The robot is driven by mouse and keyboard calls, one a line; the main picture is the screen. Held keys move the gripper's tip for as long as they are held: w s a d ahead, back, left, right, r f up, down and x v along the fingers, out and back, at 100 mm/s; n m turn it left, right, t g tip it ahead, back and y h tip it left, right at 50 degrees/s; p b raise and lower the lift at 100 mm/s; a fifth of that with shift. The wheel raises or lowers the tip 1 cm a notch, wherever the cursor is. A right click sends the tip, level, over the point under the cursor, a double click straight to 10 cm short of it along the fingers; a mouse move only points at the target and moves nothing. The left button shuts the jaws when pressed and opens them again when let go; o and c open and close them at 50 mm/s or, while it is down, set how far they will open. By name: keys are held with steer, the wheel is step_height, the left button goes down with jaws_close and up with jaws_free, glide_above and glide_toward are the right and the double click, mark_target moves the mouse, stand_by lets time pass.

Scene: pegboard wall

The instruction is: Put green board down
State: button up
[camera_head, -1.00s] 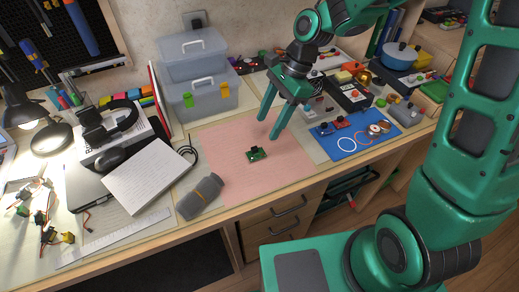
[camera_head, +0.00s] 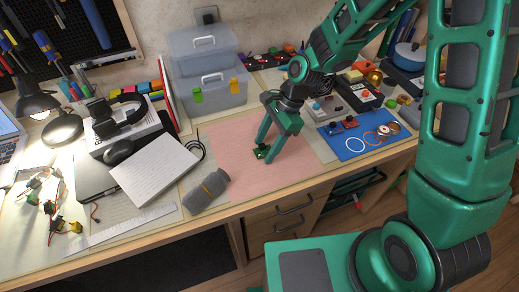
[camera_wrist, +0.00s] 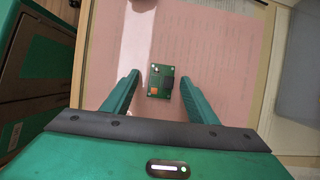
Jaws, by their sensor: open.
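The green board (camera_head: 262,151) is a small circuit board lying on the pink mat (camera_head: 232,170) on the desk. My gripper (camera_head: 264,151) is over it, with one finger on each side of the board. In the wrist view the green board (camera_wrist: 160,82) lies between the tips of my open gripper (camera_wrist: 157,82), with a gap on both sides. A dark block and an orange part show on the board. In the head view a finger hides part of the board.
A grey rolled cloth (camera_head: 206,190) and a white notepad (camera_head: 155,175) lie left of the mat. A blue tray (camera_head: 350,148) with rings is to the right. Clear storage boxes (camera_head: 207,88) stand behind. The pink mat around the board is clear.

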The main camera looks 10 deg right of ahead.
steer(key=c, duration=1.2)
